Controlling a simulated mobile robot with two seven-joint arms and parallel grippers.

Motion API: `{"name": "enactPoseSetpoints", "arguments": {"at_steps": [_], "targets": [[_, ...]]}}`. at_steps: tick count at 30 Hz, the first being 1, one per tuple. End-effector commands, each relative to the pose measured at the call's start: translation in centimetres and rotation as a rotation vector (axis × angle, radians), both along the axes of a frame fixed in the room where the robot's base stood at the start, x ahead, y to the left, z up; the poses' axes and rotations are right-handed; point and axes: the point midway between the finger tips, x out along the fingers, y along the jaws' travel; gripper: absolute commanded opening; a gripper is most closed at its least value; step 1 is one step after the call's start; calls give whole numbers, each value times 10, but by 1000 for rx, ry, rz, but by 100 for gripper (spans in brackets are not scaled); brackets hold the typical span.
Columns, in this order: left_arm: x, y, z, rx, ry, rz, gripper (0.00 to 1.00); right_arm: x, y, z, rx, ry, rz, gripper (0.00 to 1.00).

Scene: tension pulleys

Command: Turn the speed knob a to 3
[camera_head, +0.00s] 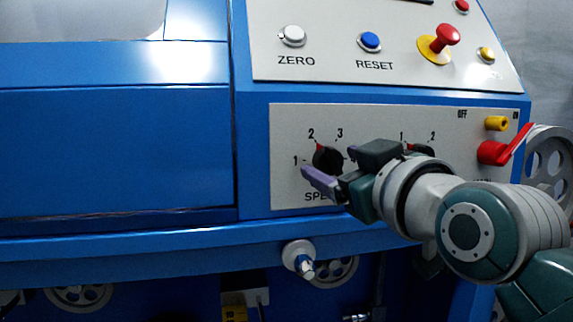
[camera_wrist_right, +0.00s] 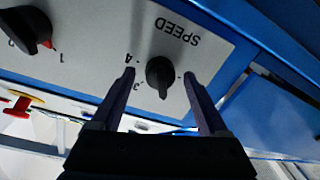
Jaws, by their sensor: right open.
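The speed knob a (camera_head: 327,158) is a black dial with a red mark on the light panel above the word SPEED, part of which is hidden. In the head view its red mark points up-left toward the 2; 1 and 3 also show. In the right wrist view the knob (camera_wrist_right: 160,72) appears upside down between the two fingers. My right gripper (camera_head: 328,161) is open, with one purple finger on each side of the knob. In the wrist view gaps show between the knob and both fingertips (camera_wrist_right: 158,76). My left gripper is not in view.
A second dial (camera_head: 420,150) is partly hidden behind my right gripper. A red lever (camera_head: 495,152) and yellow knob (camera_head: 497,123) sit at the panel's right. Above are a white ZERO button (camera_head: 292,36), blue RESET button (camera_head: 369,41) and red mushroom button (camera_head: 446,34).

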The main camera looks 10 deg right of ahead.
Motion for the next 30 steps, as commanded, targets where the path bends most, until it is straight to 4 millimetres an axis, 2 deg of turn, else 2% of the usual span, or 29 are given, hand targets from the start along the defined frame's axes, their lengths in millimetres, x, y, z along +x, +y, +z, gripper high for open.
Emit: {"name": "enactPoseSetpoints", "arguments": {"at_steps": [2, 21, 30], "targets": [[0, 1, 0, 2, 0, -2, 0, 0, 0, 0, 0, 0, 0, 71], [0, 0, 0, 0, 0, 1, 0, 0, 0, 0, 0, 0, 0, 0], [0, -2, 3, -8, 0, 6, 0, 0, 0, 0, 20, 1, 0, 0]]}}
